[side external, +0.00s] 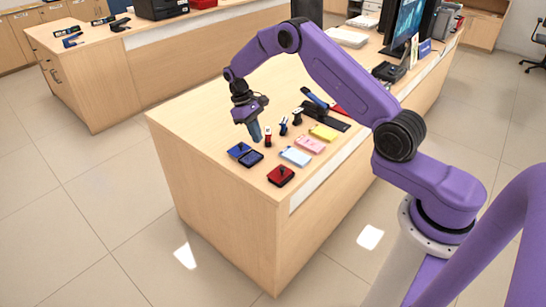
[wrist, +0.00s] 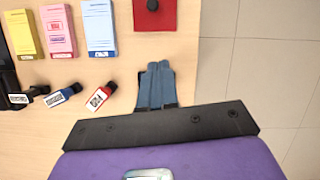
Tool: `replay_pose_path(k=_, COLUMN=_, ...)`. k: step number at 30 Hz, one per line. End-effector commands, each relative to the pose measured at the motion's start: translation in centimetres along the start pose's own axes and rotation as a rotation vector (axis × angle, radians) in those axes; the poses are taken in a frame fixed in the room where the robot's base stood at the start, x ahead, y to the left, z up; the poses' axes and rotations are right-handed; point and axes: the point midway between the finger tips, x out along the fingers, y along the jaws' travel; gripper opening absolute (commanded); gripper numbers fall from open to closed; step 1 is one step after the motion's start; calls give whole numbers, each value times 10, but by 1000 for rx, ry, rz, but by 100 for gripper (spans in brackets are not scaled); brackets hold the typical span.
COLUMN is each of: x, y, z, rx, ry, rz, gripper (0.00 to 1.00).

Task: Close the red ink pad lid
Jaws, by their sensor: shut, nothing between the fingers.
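The red ink pad (side external: 281,176) sits near the front corner of the counter. It is a small red block with a dark patch on top; I cannot tell how far its lid is open. In the wrist view its red square face (wrist: 155,18) with a black round spot is at the top, cut by the frame edge. My gripper (side external: 256,139) is shut and empty, with its blue fingers together and pointing down, above the counter behind the red pad and apart from it. In the wrist view the fingertips (wrist: 158,66) lie below the red pad.
A blue ink pad (side external: 239,149) stands open left of the red one. Blue (side external: 295,157), pink (side external: 310,145) and yellow (side external: 323,132) pads of slips lie to the right. Several small stamps (wrist: 100,97) stand near my gripper. The counter edge is close to the red pad.

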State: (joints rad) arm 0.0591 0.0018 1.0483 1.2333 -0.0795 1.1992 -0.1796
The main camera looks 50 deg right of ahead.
Motion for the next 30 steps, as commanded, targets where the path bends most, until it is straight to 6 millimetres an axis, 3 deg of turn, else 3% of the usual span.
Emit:
replay_pose_path(k=12, x=78, y=1, z=2, rx=1, ry=-4, rz=-1, gripper=0)
replay_pose_path(k=21, x=87, y=0, z=28, rx=2, ry=-2, rz=0, gripper=0)
replay_pose_path(k=30, x=91, y=0, z=37, rx=2, ry=1, rz=0, gripper=0)
